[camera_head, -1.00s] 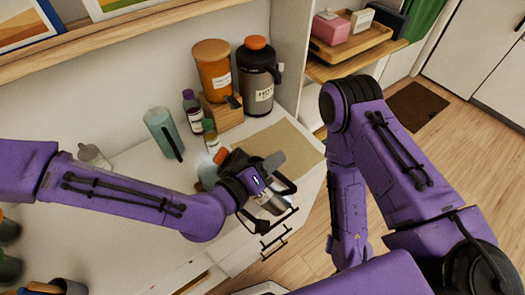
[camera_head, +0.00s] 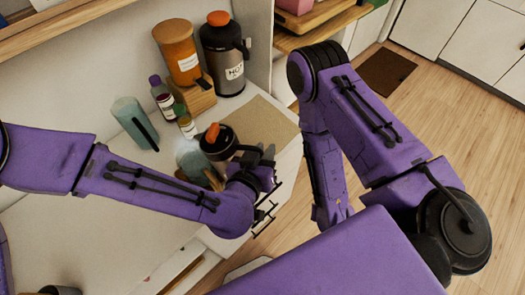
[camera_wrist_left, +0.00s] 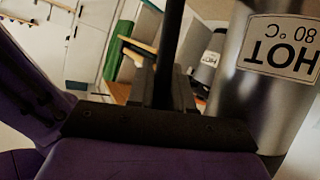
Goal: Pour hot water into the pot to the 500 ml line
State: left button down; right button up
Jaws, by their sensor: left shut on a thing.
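My left gripper (camera_head: 262,160) is shut on the dark handle (camera_wrist_left: 171,45) of a steel flask with an orange-tipped black lid (camera_head: 218,143). The flask's "HOT 80 °C" label (camera_wrist_left: 280,45) reads upside down in the left wrist view. The flask looks roughly upright. Behind its left side is a pale bluish, see-through vessel (camera_head: 190,153), partly hidden; I cannot tell whether it is the pot, and no 500 ml line or water level is readable. My right arm shows, but its gripper is not in view.
Small bottles (camera_head: 162,95) and a teal container (camera_head: 134,122) stand left. A tan mat (camera_head: 262,122) is bare at the counter's right.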

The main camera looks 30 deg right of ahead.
pick_arm(q)
jog(key=m+p, duration=0.1)
jog(key=p, duration=0.2)
jog(key=shift+s+r+m+t+y, duration=0.2)
jog(key=shift+s+m+t+y, duration=0.1)
jog(key=shift+m+t+y, duration=0.1)
dwell(0.3)
jog(key=shift+d, duration=0.1)
